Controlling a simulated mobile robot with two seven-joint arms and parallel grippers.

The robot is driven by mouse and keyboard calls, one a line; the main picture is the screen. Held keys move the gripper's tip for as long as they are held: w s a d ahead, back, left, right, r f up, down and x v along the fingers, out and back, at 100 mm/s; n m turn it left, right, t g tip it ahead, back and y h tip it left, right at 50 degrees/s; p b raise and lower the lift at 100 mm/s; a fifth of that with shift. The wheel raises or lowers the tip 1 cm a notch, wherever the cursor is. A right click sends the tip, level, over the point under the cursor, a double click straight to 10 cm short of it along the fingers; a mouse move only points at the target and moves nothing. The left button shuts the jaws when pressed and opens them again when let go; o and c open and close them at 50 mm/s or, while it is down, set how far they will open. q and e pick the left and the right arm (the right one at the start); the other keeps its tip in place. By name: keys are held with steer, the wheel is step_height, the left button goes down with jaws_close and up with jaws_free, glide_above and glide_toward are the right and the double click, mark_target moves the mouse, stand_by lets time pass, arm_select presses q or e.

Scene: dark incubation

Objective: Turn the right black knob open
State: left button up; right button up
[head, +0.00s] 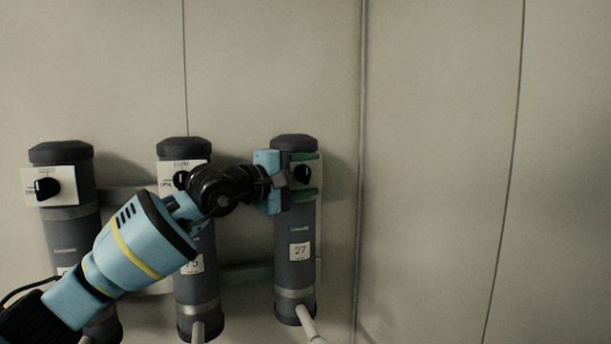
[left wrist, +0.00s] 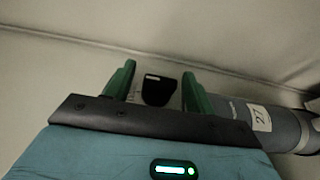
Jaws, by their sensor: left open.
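The right black knob (head: 301,174) sits on a pale plate near the top of the right grey cylinder (head: 296,226), which is labelled 27. My left gripper (head: 304,174) is at this knob, with one green finger above it and one below. In the left wrist view the black knob (left wrist: 158,90) lies between the two green fingers (left wrist: 157,86), with a visible gap on each side. The gripper is open. Contact with the knob does not show. My right gripper is not in view.
Two more grey cylinders stand to the left: a middle one (head: 199,273) with its own knob (head: 181,179), partly behind my arm, and a left one with a black knob (head: 46,188). A plain panelled wall (head: 440,170) fills the right side, free of objects.

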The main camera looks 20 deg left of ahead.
arm_select(q)
steer(key=c, duration=1)
